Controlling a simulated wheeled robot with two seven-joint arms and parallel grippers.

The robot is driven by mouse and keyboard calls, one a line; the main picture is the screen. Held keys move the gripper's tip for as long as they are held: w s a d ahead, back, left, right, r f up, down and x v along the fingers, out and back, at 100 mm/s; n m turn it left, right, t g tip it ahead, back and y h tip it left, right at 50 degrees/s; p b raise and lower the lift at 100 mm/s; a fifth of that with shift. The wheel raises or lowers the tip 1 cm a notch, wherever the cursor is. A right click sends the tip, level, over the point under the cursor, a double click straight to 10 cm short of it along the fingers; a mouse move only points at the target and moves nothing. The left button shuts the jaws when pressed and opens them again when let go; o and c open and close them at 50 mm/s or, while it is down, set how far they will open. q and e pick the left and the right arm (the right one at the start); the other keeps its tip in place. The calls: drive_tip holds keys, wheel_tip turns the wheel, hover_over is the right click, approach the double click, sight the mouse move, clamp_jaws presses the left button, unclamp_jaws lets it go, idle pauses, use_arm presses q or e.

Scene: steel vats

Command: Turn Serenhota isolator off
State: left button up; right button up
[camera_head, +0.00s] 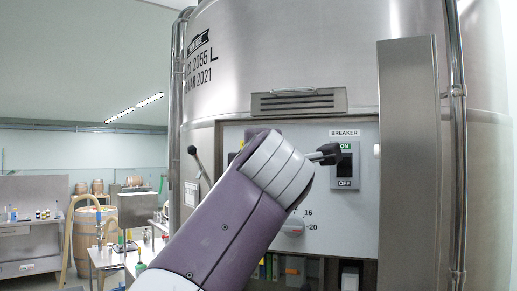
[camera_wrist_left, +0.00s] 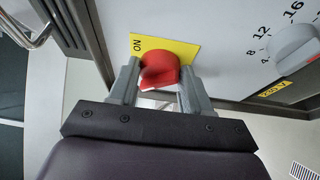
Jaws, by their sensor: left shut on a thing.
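The isolator is a red rotary knob (camera_wrist_left: 160,68) on a yellow plate (camera_wrist_left: 180,50) in the left wrist view. The word ON shows at the plate's left end; the rest of its lettering is hidden. My left gripper (camera_wrist_left: 160,90) is shut on the red knob, one finger on each side. In the head view my purple forearm and grey wrist cover the knob and my left gripper. Only a sliver of the yellow plate (camera_head: 231,158) shows there. My right gripper is in neither view.
A breaker (camera_head: 345,166) with ON and OFF marks sits right of my wrist, a black handle (camera_head: 326,153) beside it. A grey numbered dial (camera_head: 292,227) is below. A steel panel (camera_head: 410,160) juts out at right; a black-knobbed lever (camera_head: 197,163) stands left.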

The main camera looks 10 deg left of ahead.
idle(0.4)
use_arm(q)
drive_tip(key=o, duration=1)
drive_tip(key=shift+o, duration=0.2)
drive_tip(key=shift+a, duration=0.1)
